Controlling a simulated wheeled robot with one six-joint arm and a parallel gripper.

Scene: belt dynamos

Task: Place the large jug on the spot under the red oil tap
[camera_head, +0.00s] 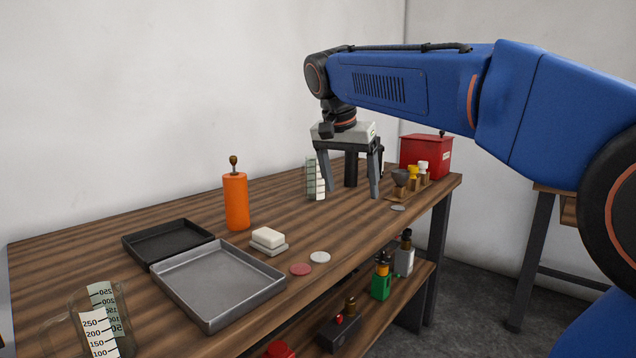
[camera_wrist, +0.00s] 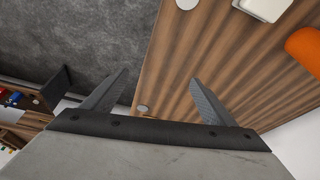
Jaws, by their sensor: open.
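A clear jug with a white printed scale (camera_head: 103,325) stands at the near left of the bench, cut off by the frame's lower edge. A second clear graduated jug (camera_head: 313,182) stands further back, beside my gripper's left finger. I cannot tell for certain which is the large one. My gripper (camera_head: 350,192) points down over the far part of the bench, open and empty. In the wrist view its fingers (camera_wrist: 158,78) are spread with nothing between them. A red box with a label (camera_head: 427,155) stands at the far end; no tap is clearly visible. A small grey disc (camera_head: 398,208) lies near the bench edge.
Bottles occupy the lower shelf (camera_head: 398,297).

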